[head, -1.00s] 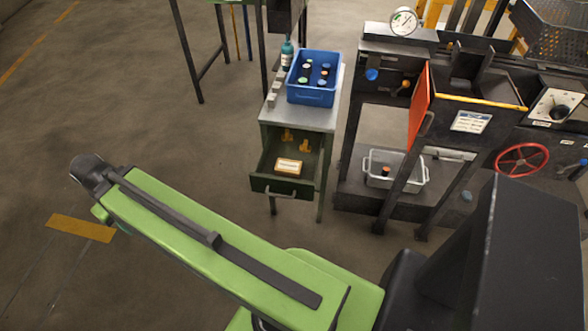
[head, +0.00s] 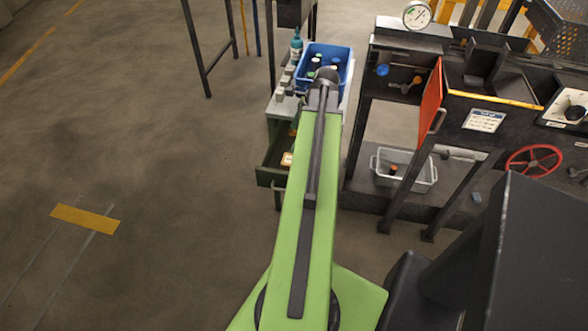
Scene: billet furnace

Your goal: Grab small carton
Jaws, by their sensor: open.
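The small carton (head: 287,159), white with orange-brown edges, lies in the open drawer (head: 270,178) of the narrow green cabinet. Only its left end shows; my green arm covers the rest of it and most of the drawer. The far end of my arm's green link reaches over the cabinet top, in front of the blue crate. My gripper does not show in this view, so its place relative to the carton is hidden.
A blue crate (head: 340,62) with several bottles and a teal bottle (head: 296,45) stand on the cabinet. Right of it is the dark furnace bench with an open orange door (head: 430,102), a grey bin (head: 422,178) and a red handwheel (head: 534,161). The floor at left is clear.

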